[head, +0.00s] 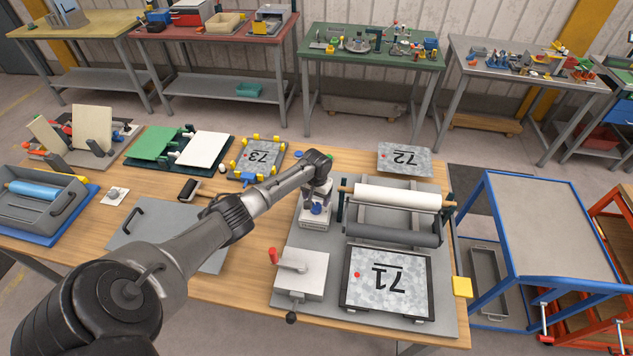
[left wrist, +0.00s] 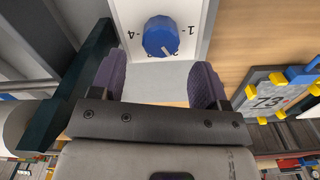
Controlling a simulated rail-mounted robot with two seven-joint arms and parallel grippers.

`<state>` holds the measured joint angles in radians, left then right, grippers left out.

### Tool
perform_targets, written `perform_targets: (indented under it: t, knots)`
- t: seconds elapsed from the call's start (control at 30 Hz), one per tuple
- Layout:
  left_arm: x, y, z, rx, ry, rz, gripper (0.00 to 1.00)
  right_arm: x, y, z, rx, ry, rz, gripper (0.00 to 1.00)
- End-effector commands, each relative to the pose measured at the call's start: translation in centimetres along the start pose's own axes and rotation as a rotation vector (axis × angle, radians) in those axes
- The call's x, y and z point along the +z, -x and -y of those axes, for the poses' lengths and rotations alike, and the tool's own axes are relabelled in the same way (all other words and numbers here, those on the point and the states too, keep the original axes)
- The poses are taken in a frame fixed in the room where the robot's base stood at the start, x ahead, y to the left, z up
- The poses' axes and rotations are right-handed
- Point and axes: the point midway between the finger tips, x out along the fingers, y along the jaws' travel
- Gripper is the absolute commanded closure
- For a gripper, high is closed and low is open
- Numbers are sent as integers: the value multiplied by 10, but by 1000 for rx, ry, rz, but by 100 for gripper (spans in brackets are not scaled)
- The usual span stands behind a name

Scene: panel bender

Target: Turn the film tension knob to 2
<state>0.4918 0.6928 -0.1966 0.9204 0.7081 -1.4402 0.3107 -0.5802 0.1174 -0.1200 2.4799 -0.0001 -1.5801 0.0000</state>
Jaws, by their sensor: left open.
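The film tension knob (left wrist: 161,37) is a blue round knob on a white scale plate (left wrist: 193,12). In the left wrist view its white pointer mark sits at its lower edge, slightly right. A "4" shows at its left and a "1" at its right, both upside down. In the head view the knob (head: 317,208) is blue on a pale box (head: 316,222). My left gripper (left wrist: 160,66) is open, its two dark fingers apart at either side just below the knob in the wrist view. It also shows in the head view (head: 318,190). Contact is not visible.
Right of the knob box stands a frame with a white film roll (head: 397,197) and a grey roller (head: 394,233). A clamp block with a red-tipped lever (head: 301,274) is nearby. Plate 73 (head: 262,157) lies behind left.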

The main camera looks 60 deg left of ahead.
Motion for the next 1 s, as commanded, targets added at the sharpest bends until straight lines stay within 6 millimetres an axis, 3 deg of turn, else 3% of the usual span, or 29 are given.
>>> perform_targets:
  t: [0.2, 0.43, 0.63, 1.0]
  knots:
    - [0, 44, 1, -1, 0, -3, 31, -2, 4, 1, -2, -3, 0, 60]
    - [0, 75, 0, -1, 0, -1, 31, -2, 5, 1, -2, -2, 0, 60]
    - [0, 88, 0, 0, 0, 0, 31, -1, 5, 0, 1, 1, 0, 60]
    - [0, 90, 0, 0, 1, 0, 31, -1, 5, -2, 6, 7, 1, 60]
